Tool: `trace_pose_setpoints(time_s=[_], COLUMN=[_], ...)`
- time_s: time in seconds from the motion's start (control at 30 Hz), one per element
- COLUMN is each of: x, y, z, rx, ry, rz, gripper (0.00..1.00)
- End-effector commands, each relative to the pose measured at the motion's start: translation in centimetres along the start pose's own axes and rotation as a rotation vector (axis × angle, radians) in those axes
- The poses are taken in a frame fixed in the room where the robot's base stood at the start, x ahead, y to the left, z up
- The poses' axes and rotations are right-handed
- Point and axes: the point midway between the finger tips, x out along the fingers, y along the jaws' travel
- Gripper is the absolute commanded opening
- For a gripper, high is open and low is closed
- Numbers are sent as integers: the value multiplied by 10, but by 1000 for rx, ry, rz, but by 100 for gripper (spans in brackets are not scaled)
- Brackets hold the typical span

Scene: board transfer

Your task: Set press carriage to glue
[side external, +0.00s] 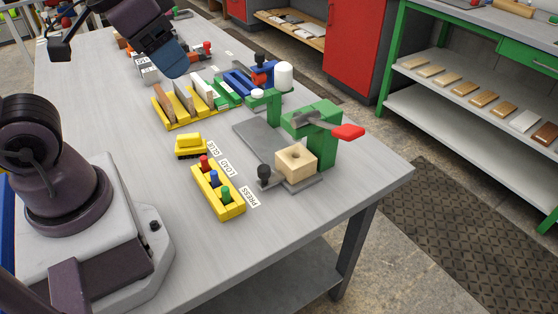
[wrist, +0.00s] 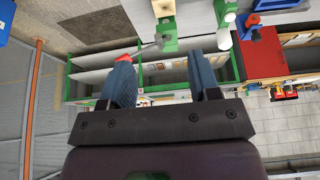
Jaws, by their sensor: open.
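The press carriage (side external: 297,182) is a dark plate with a black knob (side external: 264,172), at the near end of a grey rail plate (side external: 250,137). A pale wooden block (side external: 296,162) with a hole sits on it, beside the green press (side external: 324,147) with its red handle (side external: 348,132). The printed labels GLUE (side external: 211,148), LOAD (side external: 227,167) and PRESS (side external: 250,197) lie along the rail's left; the carriage is nearest PRESS. A white bottle (side external: 284,76) stands at the green glue stand (side external: 274,101). My gripper (side external: 173,60) is open and empty, well above the table; its blue fingers (wrist: 163,78) stand apart in the wrist view.
A yellow holder (side external: 218,192) with red, blue and green pegs and a small yellow block (side external: 191,146) stand left of the rail. A yellow rack (side external: 185,110) with upright boards is under my gripper's side. The table's right front corner is clear.

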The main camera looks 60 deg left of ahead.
Motion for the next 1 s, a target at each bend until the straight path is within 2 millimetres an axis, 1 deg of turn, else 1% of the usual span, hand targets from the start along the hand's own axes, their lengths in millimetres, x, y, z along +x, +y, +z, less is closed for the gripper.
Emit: trace_pose_setpoints(time_s=[0.1,0.17,0.27,0.37,0.4,0.6,0.7,0.8,0.87,1.0], x=[25,39,66,96,109,171,194,208,208,218], y=[0,-1,-1,-1,-1,-1,-1,0,0,0], z=[-4,-8,-17,-25,-28,-36,-40,-49,-62,-56], rx=[-1,4,23,51,64,138,174,212,244,262], ry=[-121,-182,-271,-350,-378,-478,-493,-476,-433,-432], rz=[-2,-2,-1,5,9,32,44,52,54,58], gripper=[56,56,56,56,56,56,56,56,56,56])
